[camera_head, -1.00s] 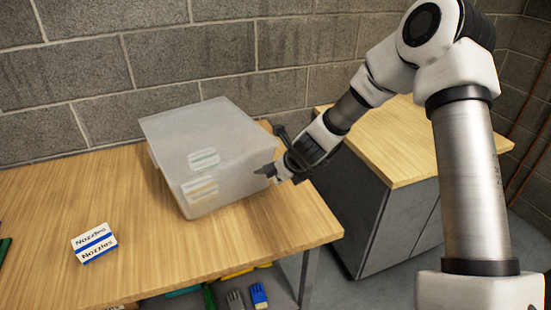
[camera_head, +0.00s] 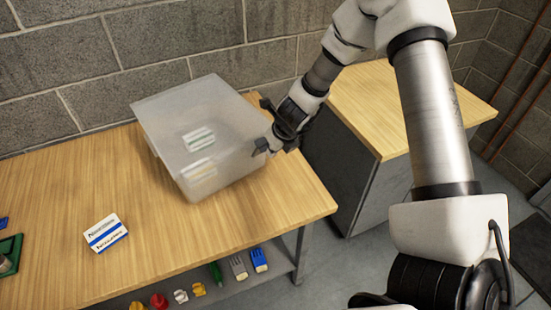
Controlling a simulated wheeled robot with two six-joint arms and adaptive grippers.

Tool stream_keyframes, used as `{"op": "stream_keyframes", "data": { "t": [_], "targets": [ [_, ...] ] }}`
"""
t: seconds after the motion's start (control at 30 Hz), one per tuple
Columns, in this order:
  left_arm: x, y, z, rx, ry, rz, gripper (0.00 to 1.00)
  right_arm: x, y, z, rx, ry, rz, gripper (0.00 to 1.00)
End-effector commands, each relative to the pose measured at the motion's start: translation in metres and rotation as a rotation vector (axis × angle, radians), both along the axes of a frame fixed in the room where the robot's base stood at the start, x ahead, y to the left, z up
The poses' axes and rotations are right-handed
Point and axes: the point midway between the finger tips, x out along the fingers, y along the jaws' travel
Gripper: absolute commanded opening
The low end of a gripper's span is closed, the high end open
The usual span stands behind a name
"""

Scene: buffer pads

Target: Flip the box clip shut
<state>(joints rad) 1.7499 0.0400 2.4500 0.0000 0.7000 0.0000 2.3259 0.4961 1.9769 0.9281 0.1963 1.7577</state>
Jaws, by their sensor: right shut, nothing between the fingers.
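A translucent plastic box (camera_head: 226,158) with a lid (camera_head: 190,104) on top stands on the wooden table, turned at an angle. Labels or contents show pale and blurred through its front. The box clip cannot be made out clearly. My right gripper (camera_head: 262,148) is at the right side of the box, near its front right corner, with its dark fingers pointing left. It is shut and holds nothing. Whether its fingertips touch the box cannot be told. My left gripper is not in view.
A small white and blue Nozzles box (camera_head: 104,233) lies on the wooden table (camera_head: 60,190) at front left. A green tray (camera_head: 10,255) is at the left edge. A wood-topped cabinet (camera_head: 400,105) stands to the right. Brushes (camera_head: 238,267) and colored items sit on a lower shelf.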

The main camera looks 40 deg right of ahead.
Motion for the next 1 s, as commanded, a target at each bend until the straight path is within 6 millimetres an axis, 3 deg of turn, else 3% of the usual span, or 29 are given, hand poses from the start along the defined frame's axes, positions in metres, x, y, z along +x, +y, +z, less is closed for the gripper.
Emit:
{"op": "stream_keyframes", "data": {
  "t": [0.03,0.17,0.4,0.73,1.0],
  "targets": [
    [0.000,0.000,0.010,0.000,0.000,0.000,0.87,0.002,0.000,0.008,-0.001,0.000,0.000,0.00],
    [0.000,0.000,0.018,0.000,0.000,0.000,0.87,0.010,0.000,0.015,-0.001,0.000,0.000,0.00],
    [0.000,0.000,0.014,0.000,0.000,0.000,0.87,0.010,0.000,0.011,0.000,0.000,0.000,0.00],
    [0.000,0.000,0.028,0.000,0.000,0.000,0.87,0.010,0.000,0.027,0.000,0.000,0.000,0.00],
    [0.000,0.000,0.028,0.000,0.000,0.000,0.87,0.010,0.000,0.027,0.000,0.000,0.000,0.00]
  ]
}}
